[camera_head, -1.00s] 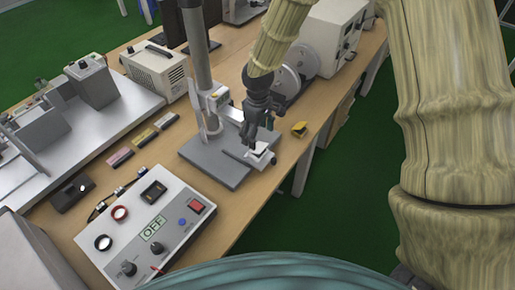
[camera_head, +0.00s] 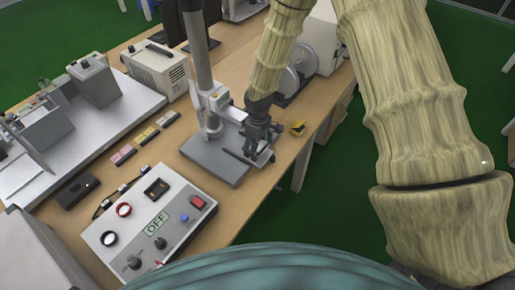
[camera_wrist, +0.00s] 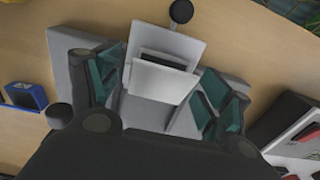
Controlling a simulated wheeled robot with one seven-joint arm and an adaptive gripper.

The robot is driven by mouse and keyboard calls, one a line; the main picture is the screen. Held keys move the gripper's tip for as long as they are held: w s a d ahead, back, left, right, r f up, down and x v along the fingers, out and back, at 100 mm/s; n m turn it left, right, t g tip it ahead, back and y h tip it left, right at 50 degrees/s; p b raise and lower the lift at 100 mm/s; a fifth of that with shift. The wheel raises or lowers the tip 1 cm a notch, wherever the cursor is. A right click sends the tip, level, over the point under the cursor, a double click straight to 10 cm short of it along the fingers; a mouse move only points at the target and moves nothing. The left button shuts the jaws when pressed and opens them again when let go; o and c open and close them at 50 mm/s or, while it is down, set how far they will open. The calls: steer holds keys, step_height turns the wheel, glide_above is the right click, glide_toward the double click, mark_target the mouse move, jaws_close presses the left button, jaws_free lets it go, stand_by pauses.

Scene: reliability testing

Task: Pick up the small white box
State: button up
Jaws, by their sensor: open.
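The small white box (camera_wrist: 165,82) shows in the wrist view as a pale, boxy shape with a dark slot between its upper and lower faces. It lies between the two teal-padded fingers of my gripper (camera_wrist: 162,88), which are spread on either side of it. I cannot tell whether either pad touches it. In the head view my gripper (camera_head: 258,150) is low at the right corner of a grey stand base (camera_head: 215,162). There it hides most of the box, and only pale bits show by the fingers.
The stand's upright post (camera_head: 198,70) rises close to the left of my gripper. A yellow object (camera_head: 297,128) lies to the right near the table edge. A control box marked OFF (camera_head: 155,225) stands in front. In the wrist view a blue object (camera_wrist: 27,97) lies at left.

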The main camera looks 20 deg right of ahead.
steer(key=shift+f, duration=0.45)
steer(key=shift+r, duration=0.1)
steer(key=shift+c, duration=0.4)
steer(key=c, duration=1.1)
steer(key=shift+w+r, duration=0.1)
steer(key=shift+r, duration=0.05)
